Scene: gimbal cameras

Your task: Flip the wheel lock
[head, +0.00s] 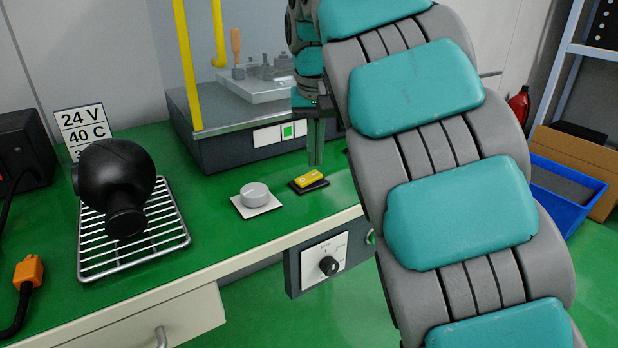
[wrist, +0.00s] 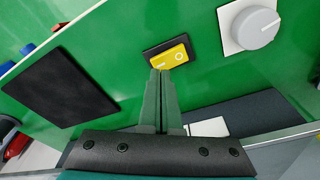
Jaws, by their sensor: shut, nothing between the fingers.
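A yellow rocker switch (head: 309,179) in a black frame sits on the green bench top near its front edge. No label naming it as the wheel lock is readable. In the wrist view the rocker switch (wrist: 169,56) shows a line mark on its left half and a circle on its right half. My gripper (head: 315,164) is shut and empty, pointing down just behind the switch in the head view. In the wrist view my gripper's fingertips (wrist: 161,71) overlap the switch's lower edge. I cannot tell whether they touch it.
A grey knob (head: 255,194) on a white plate is beside the switch. A black round object (head: 115,180) rests on a wire rack (head: 165,240) at left. A grey machine (head: 240,150) with yellow posts stands behind. A dark flat pad (wrist: 60,88) shows in the wrist view.

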